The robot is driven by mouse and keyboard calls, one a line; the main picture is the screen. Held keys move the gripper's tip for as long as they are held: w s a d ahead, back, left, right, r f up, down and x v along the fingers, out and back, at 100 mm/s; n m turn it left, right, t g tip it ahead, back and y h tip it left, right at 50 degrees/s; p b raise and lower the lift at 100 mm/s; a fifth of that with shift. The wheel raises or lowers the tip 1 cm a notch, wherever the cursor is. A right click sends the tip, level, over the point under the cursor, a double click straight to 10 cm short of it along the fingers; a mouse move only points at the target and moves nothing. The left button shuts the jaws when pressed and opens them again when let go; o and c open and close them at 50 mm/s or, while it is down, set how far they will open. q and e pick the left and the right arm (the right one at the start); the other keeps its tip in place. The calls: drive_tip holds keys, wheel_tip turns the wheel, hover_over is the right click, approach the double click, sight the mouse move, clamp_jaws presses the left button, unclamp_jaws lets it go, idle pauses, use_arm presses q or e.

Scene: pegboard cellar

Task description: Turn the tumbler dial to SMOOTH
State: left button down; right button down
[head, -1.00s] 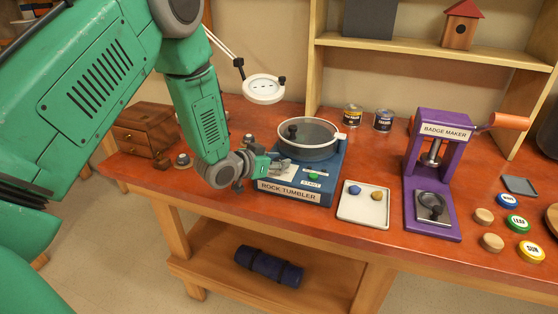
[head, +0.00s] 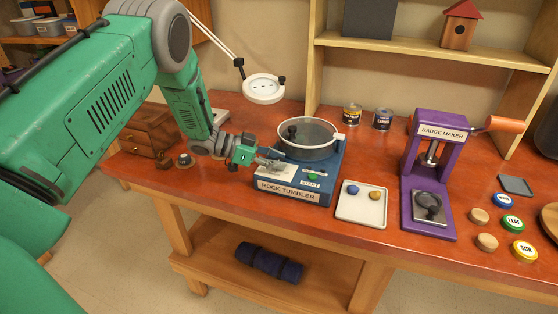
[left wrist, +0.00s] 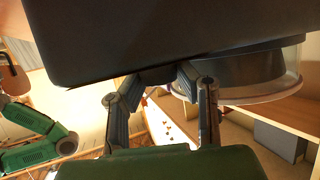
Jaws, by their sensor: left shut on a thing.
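The rock tumbler (head: 333,172) is a blue box with a front label and a clear-lidded drum (head: 308,148) on top. A green START button (head: 312,177) sits on its sloped front panel. My left gripper (head: 275,159) reaches in from the left to the left part of that panel. Its fingers are shut on the tumbler dial, which they hide; I cannot read the dial's setting. In the left wrist view the finger ends (left wrist: 160,75) come together against the dark tumbler body (left wrist: 150,35). My right gripper does not show.
A tray (head: 348,213) with two stones stands right of the tumbler, then a purple badge maker (head: 428,190) and several badges. A magnifier lamp (head: 263,88) hangs behind. A small wooden chest (head: 150,135) stands at the left. Two cans (head: 367,117) stand at the back.

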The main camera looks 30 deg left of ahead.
use_arm(q)
drive_tip(key=shift+a+f+m+g+h, duration=0.15)
drive_tip(key=shift+m+g+h, duration=0.15)
drive_tip(key=shift+m+g, duration=0.25)
drive_tip(key=c, duration=1.3)
unclamp_jaws()
drive_tip(key=shift+o, duration=0.5)
drive_tip(key=shift+a, duration=0.1)
drive_tip(key=shift+a, duration=0.25)
drive_tip(key=v, duration=1.1)
drive_tip(key=shift+a, duration=0.3)
